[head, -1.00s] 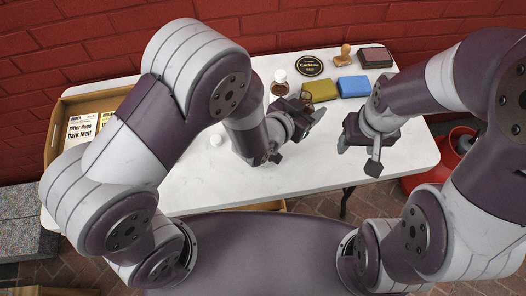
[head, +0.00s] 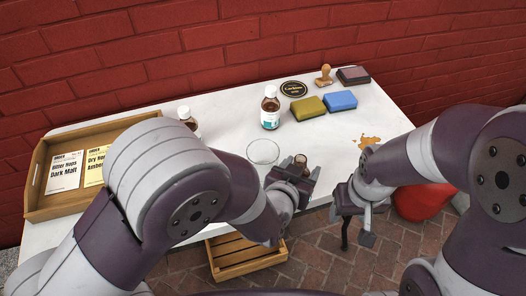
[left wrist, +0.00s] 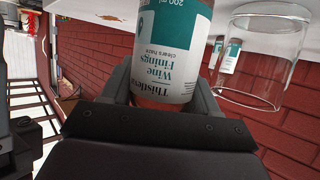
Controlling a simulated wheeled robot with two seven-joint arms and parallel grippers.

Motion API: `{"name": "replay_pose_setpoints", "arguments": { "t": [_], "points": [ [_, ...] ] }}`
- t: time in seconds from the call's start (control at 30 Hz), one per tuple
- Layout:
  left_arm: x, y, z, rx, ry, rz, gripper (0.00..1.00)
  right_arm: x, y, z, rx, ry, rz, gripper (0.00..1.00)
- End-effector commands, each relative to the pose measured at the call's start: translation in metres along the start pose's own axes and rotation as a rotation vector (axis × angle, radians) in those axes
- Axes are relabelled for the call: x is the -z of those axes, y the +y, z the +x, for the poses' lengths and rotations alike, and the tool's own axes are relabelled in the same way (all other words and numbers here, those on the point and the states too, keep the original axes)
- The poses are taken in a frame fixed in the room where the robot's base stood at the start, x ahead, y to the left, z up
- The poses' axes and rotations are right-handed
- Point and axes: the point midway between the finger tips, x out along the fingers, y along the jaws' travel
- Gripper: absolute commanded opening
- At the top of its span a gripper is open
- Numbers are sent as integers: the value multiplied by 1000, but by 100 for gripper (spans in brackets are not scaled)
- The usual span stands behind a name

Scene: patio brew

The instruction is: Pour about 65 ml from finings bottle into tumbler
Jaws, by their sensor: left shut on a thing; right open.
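The finings bottle (head: 301,160), brown glass, shows its uncapped mouth in the head view. My left gripper (head: 299,172) is shut on it. In the left wrist view its label (left wrist: 176,55) reads "Wine Finings", and the bottle looks about upright; its liquid level is hidden. The clear tumbler (head: 263,152) stands upright on the table just left of the bottle, apart from it, and looks empty. It also shows in the left wrist view (left wrist: 262,65). My right gripper (head: 360,208) is open and empty at the table's front right.
A capped brown bottle (head: 270,108) stands behind the tumbler; another (head: 188,117) is partly hidden by my left arm. Sponges (head: 308,108) (head: 340,100) lie at the back. An orange-brown patch (head: 368,142) marks the right of the table. A wooden tray (head: 40,165) is at left.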

Motion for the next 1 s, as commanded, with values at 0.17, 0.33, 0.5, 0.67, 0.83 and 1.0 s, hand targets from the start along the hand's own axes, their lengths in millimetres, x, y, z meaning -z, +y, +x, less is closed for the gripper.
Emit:
{"name": "replay_pose_setpoints", "arguments": {
  "t": [0.17, 0.33, 0.5, 0.67, 0.83, 1.0],
  "points": [
    [4, -1, -1, -10, -4, -24, 19, 0, 0, -2, 0, 0, 0, 58],
    [10, -4, -3, -31, -19, -77, 19, 0, 0, -5, 0, 0, 0, 58],
    [20, -8, -6, -66, -44, -161, 19, 1, 0, -11, 0, 0, 0, 58],
    [41, -12, -13, -104, -71, -255, 19, 3, 0, -30, 0, 0, 0, 58],
    [45, -17, -14, -143, -103, -354, 19, 4, 0, -37, 0, 0, 0, 58],
    [45, -22, -12, -184, -132, -452, 19, 5, 0, -44, 0, 0, 0, 58]
  ]
}}
